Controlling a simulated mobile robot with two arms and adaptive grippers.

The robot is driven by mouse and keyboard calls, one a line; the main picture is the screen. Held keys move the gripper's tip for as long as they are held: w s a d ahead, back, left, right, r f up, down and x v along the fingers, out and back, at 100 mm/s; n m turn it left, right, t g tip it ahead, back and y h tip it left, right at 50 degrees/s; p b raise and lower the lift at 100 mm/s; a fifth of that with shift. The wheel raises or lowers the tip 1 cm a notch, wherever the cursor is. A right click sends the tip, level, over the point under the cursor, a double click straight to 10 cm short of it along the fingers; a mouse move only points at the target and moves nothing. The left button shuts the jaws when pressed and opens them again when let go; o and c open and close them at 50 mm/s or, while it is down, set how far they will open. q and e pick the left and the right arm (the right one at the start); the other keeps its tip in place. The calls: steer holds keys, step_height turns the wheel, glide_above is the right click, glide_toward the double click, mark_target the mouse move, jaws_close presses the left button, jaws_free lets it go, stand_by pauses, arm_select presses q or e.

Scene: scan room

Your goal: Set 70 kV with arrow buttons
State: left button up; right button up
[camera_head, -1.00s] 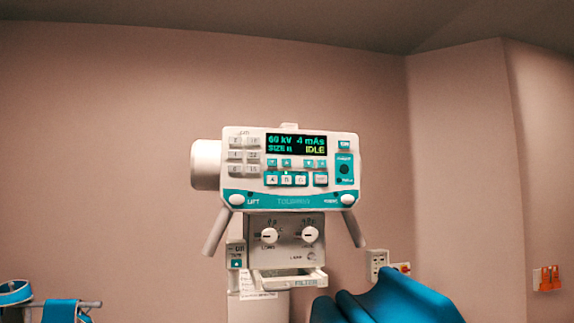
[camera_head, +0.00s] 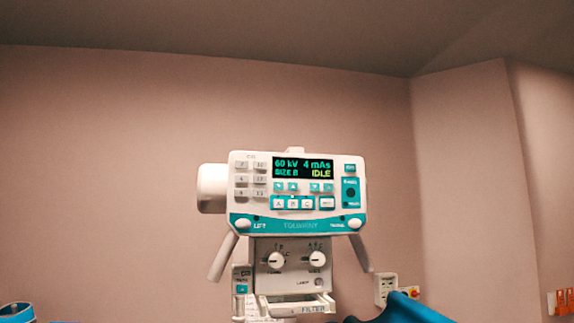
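The X-ray control head (camera_head: 297,225) stands in the middle of the view, white with a teal band. Its display (camera_head: 303,168) reads 60 kV, 4 mAs, SIZE B and IDLE. Below the kV reading is a pair of small teal arrow buttons, the left one (camera_head: 279,187) and the right one (camera_head: 293,187). A second teal pair (camera_head: 321,188) sits under the mAs reading. Lettered buttons (camera_head: 292,203) lie in a row beneath. Neither of my grippers is in view.
Two knobs (camera_head: 276,260) and a filter tray (camera_head: 297,305) are below the panel, with a slanted handle at each side. A blue padded shape (camera_head: 408,309) is at the lower right. A wall box (camera_head: 385,288) is behind it.

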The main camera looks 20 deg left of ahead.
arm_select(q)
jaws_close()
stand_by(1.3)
